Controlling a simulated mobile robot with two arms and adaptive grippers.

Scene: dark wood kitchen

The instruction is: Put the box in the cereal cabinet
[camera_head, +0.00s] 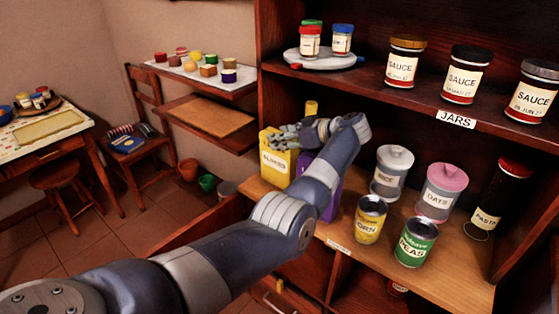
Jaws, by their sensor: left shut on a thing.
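A yellow box (276,167) with a white label stands upright at the left end of the lower cabinet shelf (455,285). My left gripper (284,137) is at the upper part of this box, shut on it, with its fingers pointing left. A purple box (329,196) stands on the same shelf to the right, partly hidden by my left arm. A small label (338,247) sits on the lower shelf's front edge, too small to read surely. Whether the yellow box's base touches the shelf is hard to tell. My right gripper is not in view.
Canisters (391,171), a yellow corn can (370,220), a peas can (416,242) and a pasta jar (497,200) stand on the lower shelf. Sauce jars (465,75) stand above. A wall shelf (246,83), a chair (128,145) and a table (15,132) are at left.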

